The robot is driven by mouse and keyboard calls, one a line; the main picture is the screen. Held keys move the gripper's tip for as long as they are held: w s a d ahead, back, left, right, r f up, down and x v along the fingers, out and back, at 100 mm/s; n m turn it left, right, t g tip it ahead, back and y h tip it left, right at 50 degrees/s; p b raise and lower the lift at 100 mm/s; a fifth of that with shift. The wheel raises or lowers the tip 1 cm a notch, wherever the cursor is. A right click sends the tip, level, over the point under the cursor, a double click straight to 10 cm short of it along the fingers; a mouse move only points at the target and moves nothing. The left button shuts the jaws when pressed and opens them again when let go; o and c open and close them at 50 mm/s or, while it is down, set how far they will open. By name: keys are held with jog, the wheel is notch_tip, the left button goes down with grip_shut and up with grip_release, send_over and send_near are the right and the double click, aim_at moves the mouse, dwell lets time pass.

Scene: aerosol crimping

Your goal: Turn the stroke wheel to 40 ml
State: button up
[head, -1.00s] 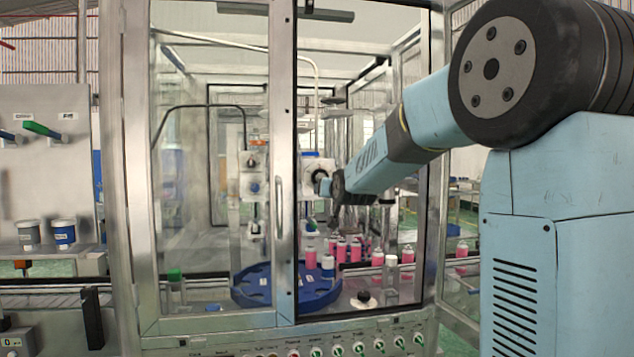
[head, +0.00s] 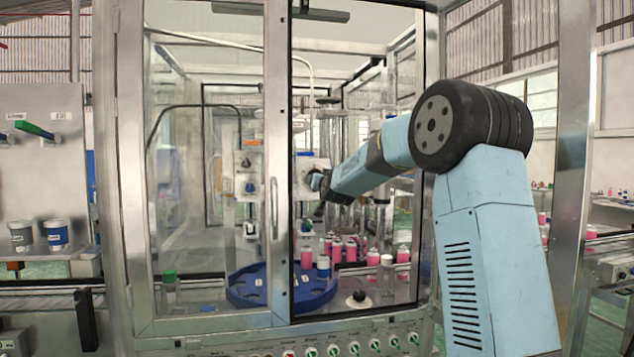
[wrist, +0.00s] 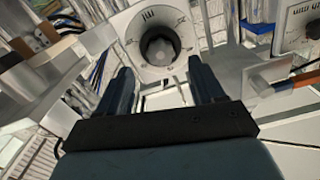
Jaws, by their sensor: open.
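The stroke wheel (wrist: 160,46) shows in the wrist view as a dark round knob on a pale round dial plate with marks around it. The marks are too small to read, so its setting cannot be told. My gripper (wrist: 161,66) is open, its two dark fingers apart on the left and right, pointing at the wheel. The wheel lies between and beyond the fingertips, and no contact shows. In the head view my gripper (head: 322,183) is at a white block (head: 308,168) inside the cabinet, where the arm's end largely hides the wheel.
A metal-framed glass cabinet (head: 132,180) surrounds the work area, and my arm reaches in right of the handled door (head: 274,208). Below are a blue turntable (head: 245,290) and several pink cans (head: 350,250). A brown fitting with cables (wrist: 35,42) lies left of the dial.

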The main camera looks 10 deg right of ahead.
jog(key=shift+w, duration=2.75)
jog(key=shift+c, duration=0.2)
jog(key=c, duration=1)
jog(key=shift+n, duration=0.3)
jog(key=n, duration=1.1)
